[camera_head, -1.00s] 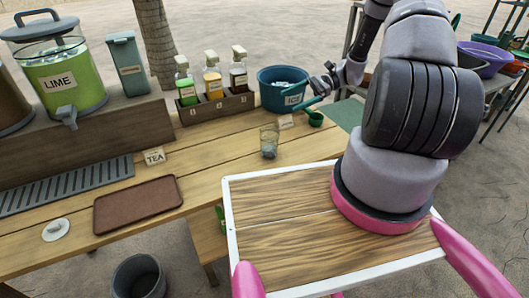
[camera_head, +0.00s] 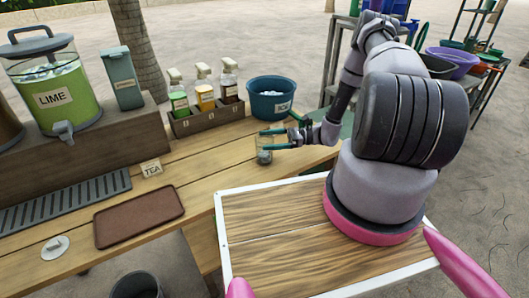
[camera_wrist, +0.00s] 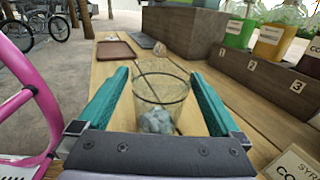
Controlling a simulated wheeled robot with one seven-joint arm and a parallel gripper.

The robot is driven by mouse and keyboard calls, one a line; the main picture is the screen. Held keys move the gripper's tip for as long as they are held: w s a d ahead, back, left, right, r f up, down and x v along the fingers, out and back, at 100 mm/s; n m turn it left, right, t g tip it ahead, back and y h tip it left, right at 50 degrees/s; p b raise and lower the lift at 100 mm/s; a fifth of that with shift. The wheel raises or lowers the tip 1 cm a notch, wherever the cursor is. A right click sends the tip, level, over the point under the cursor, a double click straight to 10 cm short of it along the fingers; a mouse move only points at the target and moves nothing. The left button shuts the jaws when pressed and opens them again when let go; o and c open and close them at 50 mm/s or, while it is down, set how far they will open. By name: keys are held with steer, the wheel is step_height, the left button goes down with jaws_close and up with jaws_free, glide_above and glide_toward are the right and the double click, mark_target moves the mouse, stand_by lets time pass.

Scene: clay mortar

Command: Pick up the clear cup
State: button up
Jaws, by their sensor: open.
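The clear cup (camera_head: 264,152) stands upright on the wooden table, with ice-like lumps in its bottom. In the wrist view the cup (camera_wrist: 160,100) stands between the two teal fingers of my gripper (camera_wrist: 160,98). A thin dark stick or straw shows at its rim. In the head view my gripper (camera_head: 274,138) reaches in from the right, level with the cup. The fingers are open, one on each side, and a gap shows between them and the cup in the wrist view.
A blue ICE bucket (camera_head: 270,98) stands behind the cup. A rack (camera_head: 208,116) of bottles is behind left. A brown tray (camera_head: 138,216), a TEA sign (camera_head: 152,170) and the LIME dispenser (camera_head: 55,95) are at left. The table between tray and cup is clear.

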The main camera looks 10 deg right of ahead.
steer(key=shift+w+a+r, duration=0.15)
steer(key=shift+a, duration=1)
steer(key=shift+w+a+r, duration=0.1)
steer(key=shift+w+a, duration=0.05)
steer(key=shift+a, duration=1)
jaws_close()
